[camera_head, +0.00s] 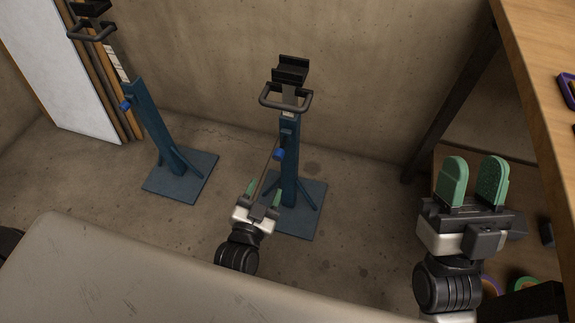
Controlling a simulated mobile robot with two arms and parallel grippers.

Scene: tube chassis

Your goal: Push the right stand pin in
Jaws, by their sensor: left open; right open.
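The right stand (289,170) is a blue post on a square base plate, with a black cradle and a looped handle on top. Its pin (279,154) has a blue knob and sticks out on the left side of the post. My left gripper (264,193) is open, in front of the lower post and below the pin in the picture. Whether it touches the stand cannot be told. My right gripper (473,180) is open and empty at the right, away from the stand. A second, left stand (152,122) has a similar blue-knobbed pin (126,105).
A wooden bench (535,60) with dark legs stands at the right, with items on a lower shelf. A large grey surface (120,275) fills the lower left foreground. Boards (75,70) lean on the concrete wall at the left. Floor between the stands is clear.

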